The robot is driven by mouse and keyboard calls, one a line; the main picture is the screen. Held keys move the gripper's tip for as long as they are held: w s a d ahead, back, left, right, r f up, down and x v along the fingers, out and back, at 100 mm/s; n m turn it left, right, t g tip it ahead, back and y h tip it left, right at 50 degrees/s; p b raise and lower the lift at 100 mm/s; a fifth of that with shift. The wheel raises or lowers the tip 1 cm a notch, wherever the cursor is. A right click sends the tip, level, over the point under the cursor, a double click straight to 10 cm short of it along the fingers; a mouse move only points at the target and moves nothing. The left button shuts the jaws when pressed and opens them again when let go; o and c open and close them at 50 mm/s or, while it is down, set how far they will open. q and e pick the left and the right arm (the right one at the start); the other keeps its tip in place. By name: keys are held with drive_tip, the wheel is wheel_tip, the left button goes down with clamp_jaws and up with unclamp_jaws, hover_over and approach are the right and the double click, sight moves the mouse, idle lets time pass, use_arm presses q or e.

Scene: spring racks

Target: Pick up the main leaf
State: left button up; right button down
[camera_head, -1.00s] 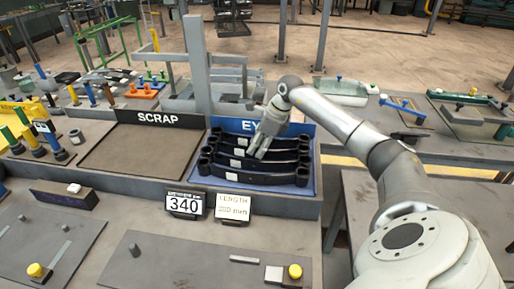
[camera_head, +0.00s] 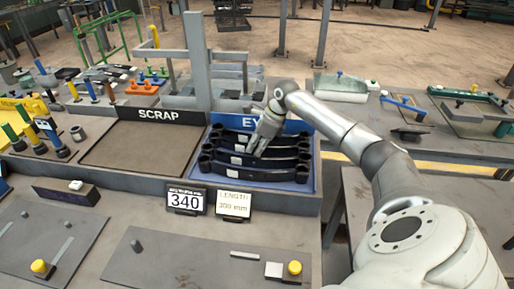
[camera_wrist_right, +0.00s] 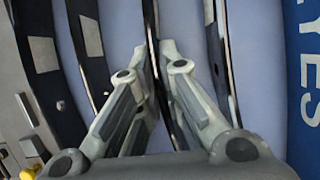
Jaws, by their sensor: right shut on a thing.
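Several dark, curved main leaves with rolled eyes lie side by side in a blue tray (camera_head: 313,186) marked EYES, some with a pale label. My right gripper (camera_head: 252,150) points down among them from above. In the right wrist view its two fingers (camera_wrist_right: 160,52) are shut on one main leaf (camera_wrist_right: 151,18), which runs between the tips. Other main leaves lie to both sides, one at the left (camera_wrist_right: 87,38) and one at the right (camera_wrist_right: 221,55). The held leaf is still low, level with its neighbours as far as I can tell. My left gripper is not in view.
An empty SCRAP tray (camera_head: 130,152) adjoins on the left. A grey upright frame (camera_head: 197,75) stands behind. Display signs reading 340 (camera_head: 185,201) and LENGTH 200 mm (camera_head: 233,204) stand in front. Flat plates with yellow knobs (camera_head: 295,267) lie nearer me.

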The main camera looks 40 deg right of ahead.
drive_tip(key=shift+w+r, duration=0.15)
drive_tip(key=shift+r, duration=0.1)
